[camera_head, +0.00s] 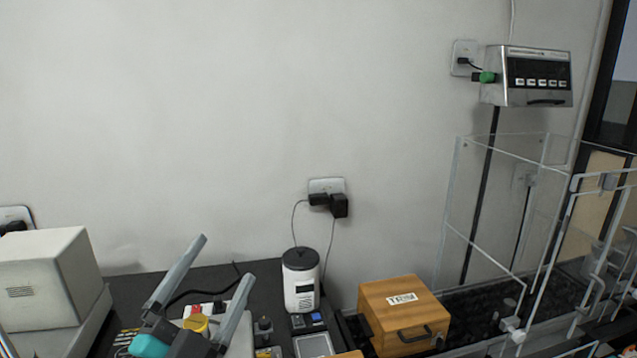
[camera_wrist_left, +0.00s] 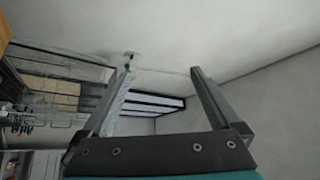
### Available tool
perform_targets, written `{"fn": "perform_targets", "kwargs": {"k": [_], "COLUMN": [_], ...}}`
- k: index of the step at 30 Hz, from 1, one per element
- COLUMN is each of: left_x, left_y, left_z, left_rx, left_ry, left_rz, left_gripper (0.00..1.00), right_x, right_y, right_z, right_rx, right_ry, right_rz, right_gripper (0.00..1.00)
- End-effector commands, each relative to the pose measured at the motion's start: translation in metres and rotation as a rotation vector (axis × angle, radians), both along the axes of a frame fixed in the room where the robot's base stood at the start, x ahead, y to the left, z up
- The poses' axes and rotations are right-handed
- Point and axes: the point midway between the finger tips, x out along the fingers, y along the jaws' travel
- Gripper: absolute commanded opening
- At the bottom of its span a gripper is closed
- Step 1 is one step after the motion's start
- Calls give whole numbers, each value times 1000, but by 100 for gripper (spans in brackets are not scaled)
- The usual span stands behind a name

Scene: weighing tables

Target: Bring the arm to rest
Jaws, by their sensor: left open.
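My left gripper (camera_head: 222,258) is raised in front of the dark table at the lower left of the head view, its two grey fingers spread wide and pointing up. Nothing is between the fingers. In the left wrist view the same gripper (camera_wrist_left: 160,72) is open and empty, with the wall, the ceiling and a dark-framed panel beyond it. My right gripper does not show in either view.
A beige box-shaped device (camera_head: 45,278) is at far left.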

Motion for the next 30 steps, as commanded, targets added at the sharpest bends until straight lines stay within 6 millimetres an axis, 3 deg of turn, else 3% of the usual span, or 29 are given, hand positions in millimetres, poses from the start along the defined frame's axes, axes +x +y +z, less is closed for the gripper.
{"fn": "perform_targets", "kwargs": {"k": [3, 6, 11, 15, 18, 26, 30], "left_x": [3, -4, -38, -87, -123, -214, -203], "left_y": [37, 61, 81, 76, 65, 28, 29], "left_z": [-39, -83, -165, -228, -259, -302, -341], "left_rx": [-180, -308, -467, -556, -592, -626, -614], "left_ry": [192, 382, 731, 1047, 1244, 1686, 1685], "left_rz": [160, 286, 454, 550, 584, 593, 602], "left_gripper": [96, 96, 96, 96, 96, 96, 96], "right_x": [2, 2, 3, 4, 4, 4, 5], "right_y": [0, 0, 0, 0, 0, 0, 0], "right_z": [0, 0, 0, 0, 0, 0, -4], "right_rx": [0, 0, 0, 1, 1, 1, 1], "right_ry": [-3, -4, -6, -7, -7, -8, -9], "right_rz": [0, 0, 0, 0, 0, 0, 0], "right_gripper": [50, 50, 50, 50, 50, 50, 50]}}
